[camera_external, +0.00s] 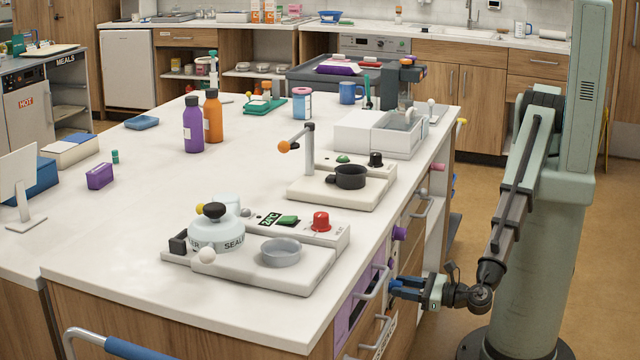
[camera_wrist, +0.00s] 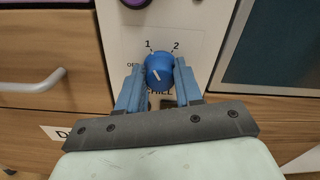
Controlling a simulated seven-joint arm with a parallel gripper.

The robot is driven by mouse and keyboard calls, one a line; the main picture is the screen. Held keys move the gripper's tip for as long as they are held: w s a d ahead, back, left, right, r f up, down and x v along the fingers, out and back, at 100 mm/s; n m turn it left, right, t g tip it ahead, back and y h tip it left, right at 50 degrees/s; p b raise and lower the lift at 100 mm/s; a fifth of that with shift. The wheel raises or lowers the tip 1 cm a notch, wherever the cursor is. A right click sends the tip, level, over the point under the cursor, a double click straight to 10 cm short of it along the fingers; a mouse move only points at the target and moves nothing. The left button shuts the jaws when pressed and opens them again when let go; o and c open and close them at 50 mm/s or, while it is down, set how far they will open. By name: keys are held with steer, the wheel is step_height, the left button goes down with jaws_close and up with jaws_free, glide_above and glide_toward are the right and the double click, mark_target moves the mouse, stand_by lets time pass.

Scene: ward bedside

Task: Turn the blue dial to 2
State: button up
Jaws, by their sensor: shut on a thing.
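The blue dial (camera_wrist: 158,68) is on a pale panel in the wrist view, with OFF to its left, 1 at its upper left and 2 at its upper right. A short white mark on the dial slants to the upper left, seemingly toward the side between OFF and 1 and away from 2; its exact setting is hard to read. My gripper (camera_wrist: 160,82) is shut on the dial, with one blue finger on each side. In the external view my gripper (camera_external: 394,286) is at the counter's front side, and the dial cannot be made out there.
In the wrist view a purple knob (camera_wrist: 135,3) is above the dial, a drawer handle (camera_wrist: 30,82) is at the left and a dark panel (camera_wrist: 275,50) at the right. In the external view a drawer handle (camera_external: 371,283) is close beside my gripper.

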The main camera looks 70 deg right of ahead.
steer(key=shift+m, duration=0.3)
steer(key=m, duration=0.5)
steer(key=shift+d+m, duration=0.1)
steer(key=shift+m, duration=0.2)
steer(key=m, duration=0.5)
steer(key=shift+m, duration=0.3)
steer(key=o, duration=1)
steer(key=shift+o, duration=0.2)
steer(key=shift+s, duration=0.15)
steer(key=s, duration=1.3)
steer(key=shift+s, duration=0.3)
